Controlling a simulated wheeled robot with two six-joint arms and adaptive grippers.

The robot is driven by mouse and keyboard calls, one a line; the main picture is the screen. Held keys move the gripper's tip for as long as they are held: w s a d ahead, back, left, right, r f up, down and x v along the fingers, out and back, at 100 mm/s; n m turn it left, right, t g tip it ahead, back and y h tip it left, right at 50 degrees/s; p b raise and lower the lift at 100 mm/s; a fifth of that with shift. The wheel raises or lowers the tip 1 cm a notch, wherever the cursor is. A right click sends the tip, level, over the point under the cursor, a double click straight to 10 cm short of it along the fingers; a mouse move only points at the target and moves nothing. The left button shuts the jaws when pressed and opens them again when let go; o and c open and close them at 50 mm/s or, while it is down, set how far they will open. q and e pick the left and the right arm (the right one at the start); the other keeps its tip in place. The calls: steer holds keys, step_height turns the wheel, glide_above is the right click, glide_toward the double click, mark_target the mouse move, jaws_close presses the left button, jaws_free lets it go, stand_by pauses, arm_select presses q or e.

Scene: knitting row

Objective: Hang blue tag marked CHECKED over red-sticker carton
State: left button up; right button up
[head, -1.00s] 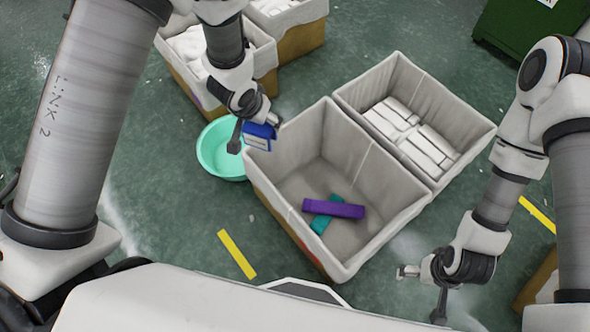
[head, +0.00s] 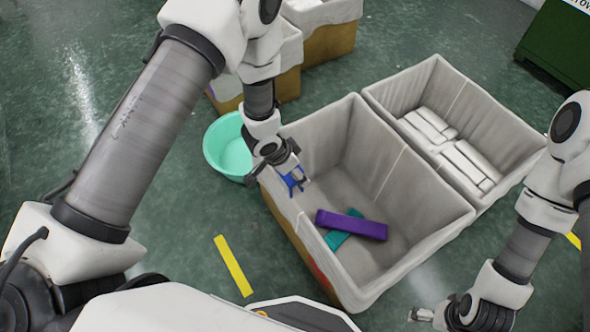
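The blue tag (head: 293,181) is at my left gripper (head: 279,181), small and partly hidden by the fingers. The gripper appears shut on it and holds it by the left rim of the near grey-lined carton (head: 290,222). I cannot tell whether the tag touches the rim, and its lettering is not readable. A red sticker (head: 321,273) shows partly on that carton's outer left side, low toward the front.
Inside the carton lie a purple block (head: 352,224) and a teal block (head: 343,240). A second carton (head: 400,90) with white packs stands against it at right. A turquoise basin (head: 226,150) is left of the carton. Yellow tape (head: 233,266) marks the open floor.

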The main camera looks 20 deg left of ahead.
arm_select(q)
step_height(320, 180, down, 13)
steer(key=b, duration=1.2)
steer(key=shift+f, duration=0.15)
steer(key=o, duration=1.1)
steer(key=shift+c, duration=0.2)
